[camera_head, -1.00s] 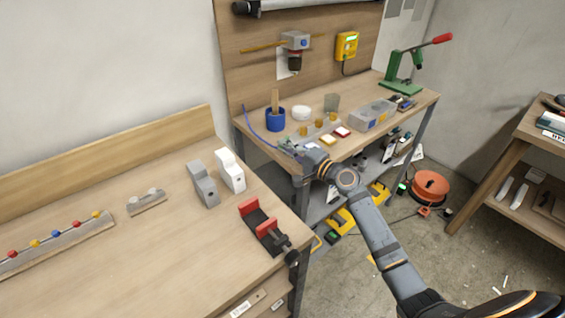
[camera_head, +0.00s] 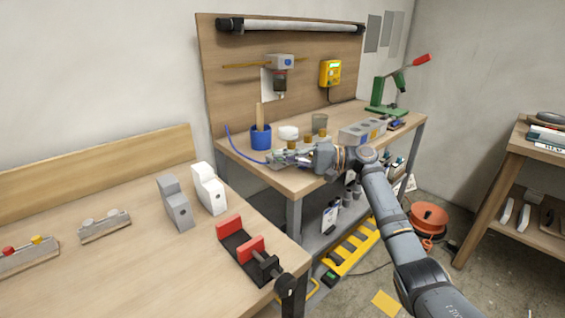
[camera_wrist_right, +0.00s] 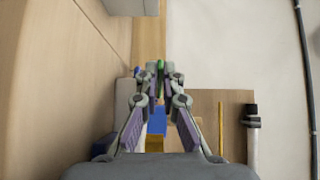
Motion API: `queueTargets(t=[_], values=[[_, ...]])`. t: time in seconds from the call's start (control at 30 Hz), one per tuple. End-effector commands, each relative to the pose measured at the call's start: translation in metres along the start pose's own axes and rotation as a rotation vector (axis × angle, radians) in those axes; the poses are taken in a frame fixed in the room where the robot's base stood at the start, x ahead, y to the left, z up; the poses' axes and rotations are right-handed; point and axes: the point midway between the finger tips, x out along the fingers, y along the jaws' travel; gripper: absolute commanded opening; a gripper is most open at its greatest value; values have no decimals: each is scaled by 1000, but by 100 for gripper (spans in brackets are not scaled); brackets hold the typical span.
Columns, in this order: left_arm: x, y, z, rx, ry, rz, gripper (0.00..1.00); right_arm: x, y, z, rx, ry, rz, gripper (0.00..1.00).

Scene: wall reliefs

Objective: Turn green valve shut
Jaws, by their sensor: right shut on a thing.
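My right gripper (camera_head: 280,158) reaches over the front of the far workbench from the right. In the right wrist view, its fingers (camera_wrist_right: 160,85) come together on a narrow green piece, which I take to be the green valve (camera_wrist_right: 160,66). Only a small part of it shows between the fingertips, so I cannot tell how far it is turned. In the head view the fingers and wrist hide it. My left gripper is not in view.
A blue cup (camera_head: 261,138) with a wooden handle, a white round container (camera_head: 288,133) and amber jars (camera_head: 308,138) stand close to the gripper. A grey box (camera_head: 362,132) and a green press (camera_head: 385,107) are farther right. A vise (camera_head: 243,250) sits on the near bench.

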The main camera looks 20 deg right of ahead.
Motion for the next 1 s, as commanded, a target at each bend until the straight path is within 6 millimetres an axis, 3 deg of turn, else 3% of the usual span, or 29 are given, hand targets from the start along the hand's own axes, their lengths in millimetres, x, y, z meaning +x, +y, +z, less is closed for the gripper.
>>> queueTargets(t=[0.47, 0.67, 1.0], values=[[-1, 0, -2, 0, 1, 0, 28, 0, -1, -1, -1, -13, -3, 0], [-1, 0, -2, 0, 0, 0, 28, 0, -1, 0, -1, -13, -3, 28], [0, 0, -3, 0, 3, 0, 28, -1, 0, 0, 0, -14, -1, 28]])
